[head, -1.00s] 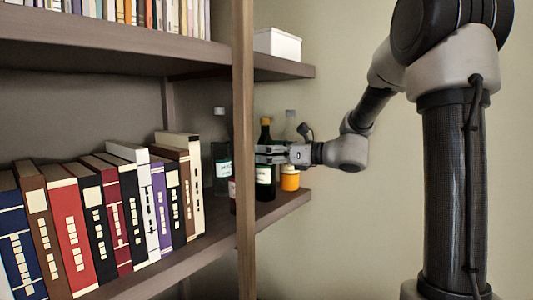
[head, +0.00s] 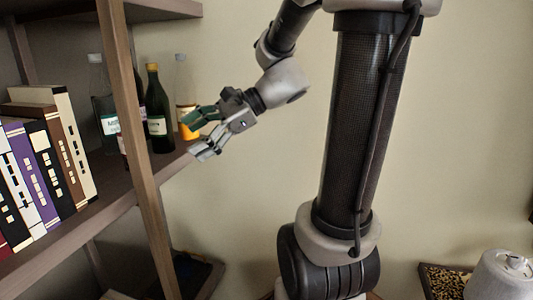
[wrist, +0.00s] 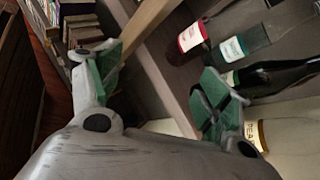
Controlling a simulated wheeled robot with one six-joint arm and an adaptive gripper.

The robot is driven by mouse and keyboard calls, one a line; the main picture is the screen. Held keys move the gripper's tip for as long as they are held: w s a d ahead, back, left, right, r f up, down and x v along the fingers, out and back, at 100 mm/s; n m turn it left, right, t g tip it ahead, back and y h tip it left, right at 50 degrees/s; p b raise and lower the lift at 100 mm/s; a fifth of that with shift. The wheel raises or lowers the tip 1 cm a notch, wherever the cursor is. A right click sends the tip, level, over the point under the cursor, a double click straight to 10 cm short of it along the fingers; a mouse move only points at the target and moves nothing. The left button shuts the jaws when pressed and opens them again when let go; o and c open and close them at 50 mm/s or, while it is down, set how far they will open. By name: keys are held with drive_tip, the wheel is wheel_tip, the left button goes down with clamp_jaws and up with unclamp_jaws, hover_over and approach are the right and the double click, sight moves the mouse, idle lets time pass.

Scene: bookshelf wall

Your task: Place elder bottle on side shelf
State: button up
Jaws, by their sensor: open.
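The side shelf (head: 172,168) juts out right of the wooden post and holds several bottles. A dark green bottle (head: 157,108) with a yellow cap and pale label stands upright there. It also shows in the wrist view (wrist: 285,76). A bottle with an amber lower part (head: 187,112) stands at the right. I cannot read which label says elder. My gripper (head: 196,137) is open and empty, right of and apart from the dark green bottle.
The wooden post (head: 140,140) rises between the side shelf and a row of books (head: 45,165). An upper shelf (head: 160,10) is overhead. A dark tray-like object (head: 197,272) lies below. A white lampshade-like object (head: 503,275) is at the lower right.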

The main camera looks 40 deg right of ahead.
drive_tip(key=s+f+n+g+h, duration=0.2)
drive_tip(key=s+f+n, duration=0.1)
drive_tip(key=s+n, duration=0.3)
drive_tip(key=s+d+f+n+h, duration=0.1)
drive_tip(key=s+d+n+h, duration=0.7)
drive_tip(key=d+n, duration=0.4)
drive_tip(key=shift+s+f+h, duration=0.2)
drive_tip(key=shift+f+h, duration=0.05)
drive_tip(key=shift+h, duration=0.05)
